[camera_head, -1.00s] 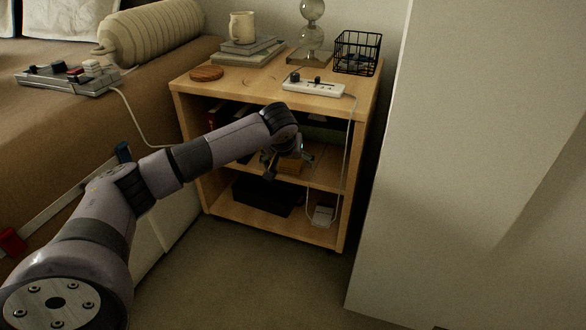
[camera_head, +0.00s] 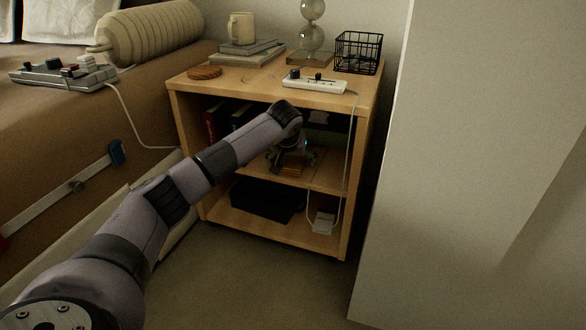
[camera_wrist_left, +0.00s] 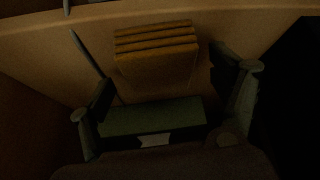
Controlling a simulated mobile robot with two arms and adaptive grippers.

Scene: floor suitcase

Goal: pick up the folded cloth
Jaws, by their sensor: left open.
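The folded cloth (camera_head: 291,171) is a small yellow-orange stack on the middle shelf of the wooden cabinet. In the left wrist view the cloth (camera_wrist_left: 156,58) shows several ridged folds and lies ahead, between the two fingers. My left gripper (camera_head: 291,158) reaches into the open front of the cabinet, close to the cloth and partly covering it. In the left wrist view the gripper (camera_wrist_left: 162,82) is open, with its fingers spread to either side of the cloth. No grip on the cloth shows. My right gripper is out of view.
The cabinet top (camera_head: 262,87) is above my left gripper and the bottom shelf (camera_head: 285,223) below. A black box (camera_head: 264,200) and white adapter (camera_head: 323,222) sit on that shelf. Dark red books (camera_head: 213,122) stand left. A white cable (camera_head: 347,150) hangs at right.

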